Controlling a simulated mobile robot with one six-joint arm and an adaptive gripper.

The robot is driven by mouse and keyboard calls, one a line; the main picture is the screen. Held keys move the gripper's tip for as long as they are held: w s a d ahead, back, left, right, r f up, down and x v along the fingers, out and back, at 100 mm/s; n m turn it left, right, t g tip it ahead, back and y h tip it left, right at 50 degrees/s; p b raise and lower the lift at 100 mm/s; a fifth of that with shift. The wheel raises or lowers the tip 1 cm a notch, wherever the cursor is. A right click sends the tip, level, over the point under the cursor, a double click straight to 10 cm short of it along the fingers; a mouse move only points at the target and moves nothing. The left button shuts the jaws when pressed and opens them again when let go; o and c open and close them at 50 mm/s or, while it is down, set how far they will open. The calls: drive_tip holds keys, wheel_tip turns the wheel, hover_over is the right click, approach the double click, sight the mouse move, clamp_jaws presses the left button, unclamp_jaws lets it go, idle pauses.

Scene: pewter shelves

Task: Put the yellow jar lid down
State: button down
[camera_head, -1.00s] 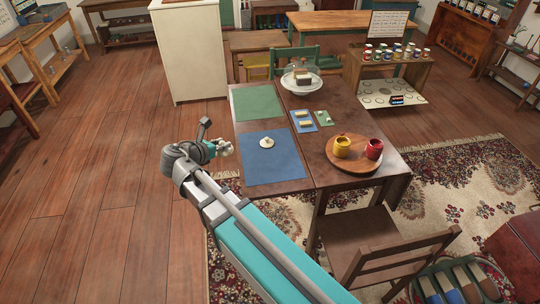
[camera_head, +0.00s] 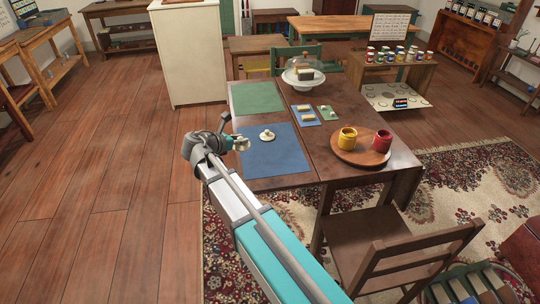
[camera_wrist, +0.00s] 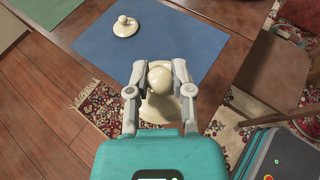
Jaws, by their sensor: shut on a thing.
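My gripper (camera_wrist: 159,73) is shut on a cream lid (camera_wrist: 160,100), with the lid's round knob between its fingers. In the head view my gripper (camera_head: 242,143) is at the left edge of the blue mat (camera_head: 285,158); the held lid is hard to make out there. The yellow jar (camera_head: 347,140) and a red jar (camera_head: 381,142) stand without lids.
Both jars stand on a round wooden tray (camera_head: 360,158). A green mat (camera_head: 257,98), small cards with blocks (camera_head: 306,116) and a domed cake stand (camera_head: 304,78) are behind. The blue mat is mostly clear. A chair (camera_head: 375,240) stands in front.

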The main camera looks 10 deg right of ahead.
drive_tip(key=shift+w+d+f, duration=0.35)
drive_tip(key=shift+w+f, duration=0.05)
drive_tip(key=shift+f, duration=0.15)
drive_tip(key=shift+w+d+f+b, duration=0.25)
drive_tip(key=shift+d+b, duration=0.15)
drive_tip(key=shift+b, duration=0.1)
drive_tip(key=w+d+f+b, duration=0.1)
drive_tip(key=d+f+b, duration=0.1)
drive_tip(key=d, duration=0.1)
drive_tip(key=w+d+f+b, duration=0.2)
drive_tip(key=d+f+b, duration=0.1)
drive_tip(key=w+d+f+b, duration=0.2)
drive_tip(key=d, duration=0.1)
drive_tip(key=shift+w+d+f+b, duration=0.2)
drive_tip(key=shift+d+f+b, duration=0.1)
drive_tip(key=shift+d+f, duration=0.1)
drive_tip(key=shift+w+d+f+b, duration=0.25)
drive_tip(key=shift+d+f+b, duration=0.1)
drive_tip(key=shift+d+b, duration=0.1)
